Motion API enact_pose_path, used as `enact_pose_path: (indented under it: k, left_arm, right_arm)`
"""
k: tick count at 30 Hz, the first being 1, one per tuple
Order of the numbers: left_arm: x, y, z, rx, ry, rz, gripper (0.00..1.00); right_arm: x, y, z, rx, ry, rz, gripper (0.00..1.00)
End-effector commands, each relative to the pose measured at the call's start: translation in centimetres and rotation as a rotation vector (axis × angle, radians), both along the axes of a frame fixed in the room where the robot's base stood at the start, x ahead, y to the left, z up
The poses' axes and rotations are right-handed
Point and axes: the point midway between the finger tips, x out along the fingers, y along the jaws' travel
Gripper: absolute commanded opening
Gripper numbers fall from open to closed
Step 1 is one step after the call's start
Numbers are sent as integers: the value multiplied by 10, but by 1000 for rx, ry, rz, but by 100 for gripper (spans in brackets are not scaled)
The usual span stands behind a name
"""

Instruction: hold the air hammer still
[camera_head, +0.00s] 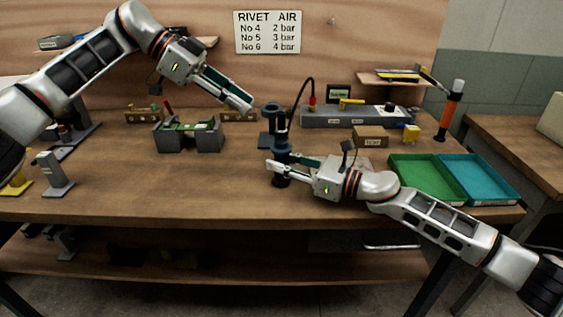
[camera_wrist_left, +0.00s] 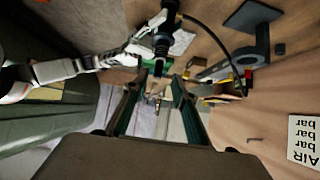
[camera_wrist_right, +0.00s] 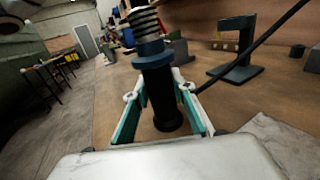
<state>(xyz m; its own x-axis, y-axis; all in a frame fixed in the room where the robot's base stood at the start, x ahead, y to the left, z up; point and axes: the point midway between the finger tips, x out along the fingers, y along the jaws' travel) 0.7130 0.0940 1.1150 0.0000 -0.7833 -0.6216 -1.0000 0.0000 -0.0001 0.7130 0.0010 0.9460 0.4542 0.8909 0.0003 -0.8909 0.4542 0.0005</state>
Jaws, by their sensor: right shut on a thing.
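The air hammer (camera_head: 282,152) is a dark blue and black tool standing roughly upright above the middle of the bench. My right gripper (camera_head: 280,169) is shut on its body from the right. In the right wrist view, the hammer (camera_wrist_right: 158,85) sits between the two green-padded fingers, with a ribbed part at its top. I cannot tell whether its lower end touches the bench. My left gripper (camera_head: 243,104) is up and to the left of the hammer, above the bench. In the left wrist view its fingers (camera_wrist_left: 157,92) are apart with nothing between them.
A black hose (camera_head: 303,88) arches from the hammer to a grey unit (camera_head: 355,117). A grey fixture (camera_head: 188,137) stands left. Green (camera_head: 428,178) and teal (camera_head: 480,179) trays sit at the right. A dark stand (camera_head: 267,139) is close behind the hammer. The front left bench is mostly clear.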

Motion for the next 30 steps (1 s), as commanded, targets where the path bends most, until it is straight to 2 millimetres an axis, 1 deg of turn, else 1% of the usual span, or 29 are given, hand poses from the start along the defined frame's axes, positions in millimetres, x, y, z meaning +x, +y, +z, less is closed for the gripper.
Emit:
enact_pose_path:
  k: [4, 8, 11, 20, 30]
  left_arm:
    - [-1, -1, 0, 6, -30, -23, 23]
    - [-4, -3, 0, 30, -153, -114, 23]
    - [-8, -6, -1, 62, -310, -233, 23]
    - [-19, -13, 2, 181, -849, -677, 23]
    - [-29, -21, 10, 333, -1421, -1230, 23]
  right_arm:
    - [0, 0, 0, 0, 0, 0, 0]
    - [0, 0, 0, 0, 1, 0, 0]
    - [0, 0, 0, 0, 1, 0, 0]
    - [0, 0, 0, 0, 1, 0, 0]
    - [0, 0, -1, 0, 1, 0, 0]
